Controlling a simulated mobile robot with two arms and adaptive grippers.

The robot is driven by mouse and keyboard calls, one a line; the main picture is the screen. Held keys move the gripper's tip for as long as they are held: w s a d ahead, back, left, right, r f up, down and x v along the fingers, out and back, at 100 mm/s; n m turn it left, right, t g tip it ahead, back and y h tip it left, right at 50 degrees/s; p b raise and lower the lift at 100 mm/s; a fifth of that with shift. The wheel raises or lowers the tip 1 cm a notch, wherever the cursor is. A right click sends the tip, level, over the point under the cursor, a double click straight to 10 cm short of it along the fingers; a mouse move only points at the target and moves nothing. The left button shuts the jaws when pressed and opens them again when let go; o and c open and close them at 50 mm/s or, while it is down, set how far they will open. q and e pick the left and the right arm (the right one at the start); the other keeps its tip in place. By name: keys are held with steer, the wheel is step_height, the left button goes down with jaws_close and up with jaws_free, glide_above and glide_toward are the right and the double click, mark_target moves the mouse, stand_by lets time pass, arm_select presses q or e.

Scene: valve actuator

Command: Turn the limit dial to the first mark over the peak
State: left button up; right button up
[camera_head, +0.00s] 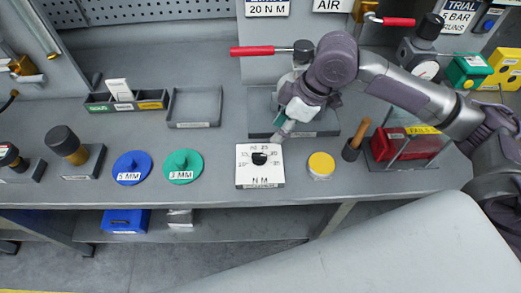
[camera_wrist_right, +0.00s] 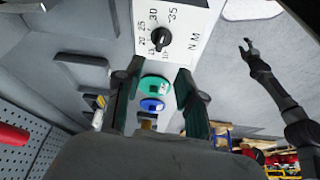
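The limit dial is a black knob (camera_head: 259,158) on a white box (camera_head: 245,178) marked "N M" at the front of the bench. In the right wrist view the knob (camera_wrist_right: 161,38) is ringed by numbers from 10 to 35. I cannot surely read where its pointer stands. My right gripper (camera_head: 284,131) is just behind and right of the box, tilted down. In its wrist view the two fingers (camera_wrist_right: 160,75) are apart with nothing between them; the knob lies beyond the tips. My left gripper (camera_wrist_right: 249,47) shows small in the wrist view, its fingers seemingly apart.
A partly cut-off sign (camera_head: 267,8) reads "20 N M". A red-handled lever (camera_head: 262,51) is behind my right arm. A yellow disc (camera_head: 321,164) lies right of the box; green (camera_head: 182,164) and blue (camera_head: 132,167) discs lie left. The bench between the green disc and the box is clear.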

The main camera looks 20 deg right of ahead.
mark_target(259, 155)
steer(key=p+x, duration=0.1)
steer(key=x, duration=1.1)
jaws_close()
